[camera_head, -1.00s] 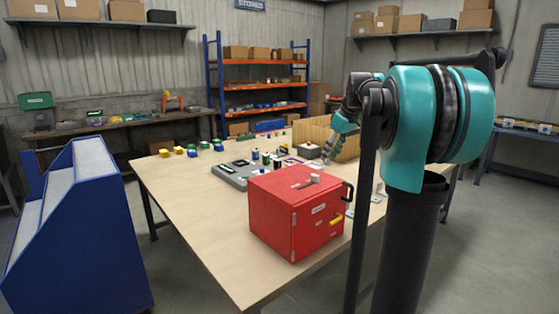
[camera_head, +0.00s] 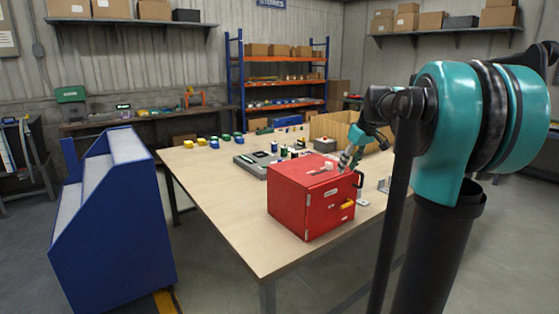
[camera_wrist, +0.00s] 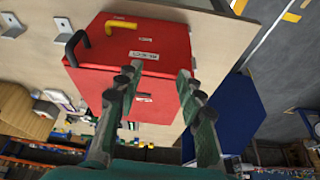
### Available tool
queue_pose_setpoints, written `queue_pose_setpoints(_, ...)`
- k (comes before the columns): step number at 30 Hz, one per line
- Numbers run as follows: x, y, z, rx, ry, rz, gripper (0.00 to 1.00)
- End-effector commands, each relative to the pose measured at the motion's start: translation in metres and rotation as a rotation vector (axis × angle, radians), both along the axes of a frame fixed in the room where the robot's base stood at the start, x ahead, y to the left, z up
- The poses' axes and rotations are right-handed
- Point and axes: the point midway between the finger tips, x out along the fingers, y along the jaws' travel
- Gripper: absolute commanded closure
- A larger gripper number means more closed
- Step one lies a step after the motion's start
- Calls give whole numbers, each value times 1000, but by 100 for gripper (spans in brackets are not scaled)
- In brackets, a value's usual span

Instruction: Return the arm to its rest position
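My gripper (camera_head: 347,160) is at the end of my teal and black arm, near the back right of the red box in the head view. In the wrist view my gripper (camera_wrist: 158,72) shows two fingers spread apart with nothing between them; the red box (camera_wrist: 170,42) lies beyond. The red box (camera_head: 310,202) stands on the wooden table (camera_head: 235,225), with a black handle and a yellow latch on its side. Whether the fingers touch the box cannot be told.
A grey tray (camera_head: 250,168) with small parts lies behind the red box. A wooden bin (camera_head: 332,124) stands at the table's back right. Several small coloured blocks (camera_head: 214,143) lie at the back left. A blue sloped rack (camera_head: 115,225) stands left of the table.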

Motion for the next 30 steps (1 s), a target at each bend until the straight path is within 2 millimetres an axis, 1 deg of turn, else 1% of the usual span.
queue_pose_setpoints(5,-27,10,-35,-4,10,-62,62)
queue_pose_setpoints(8,-47,17,-60,-7,16,-109,62)
queue_pose_setpoints(11,-75,24,-91,-10,23,-167,62)
queue_pose_setpoints(14,-116,33,-134,-13,25,-245,62)
queue_pose_setpoints(15,-135,36,-154,-12,26,-282,62)
queue_pose_setpoints(17,-166,41,-182,-13,26,-335,62)
queue_pose_setpoints(18,-186,42,-199,-13,25,-370,62)
queue_pose_setpoints(21,-229,45,-235,-11,18,-444,62)
queue_pose_setpoints(24,-262,46,-261,-8,12,-499,62)
queue_pose_setpoints(25,-270,46,-267,-6,11,-512,62)
queue_pose_setpoints(27,-283,46,-276,-5,8,-533,62)
queue_pose_setpoints(30,-291,45,-282,-4,6,-549,62)
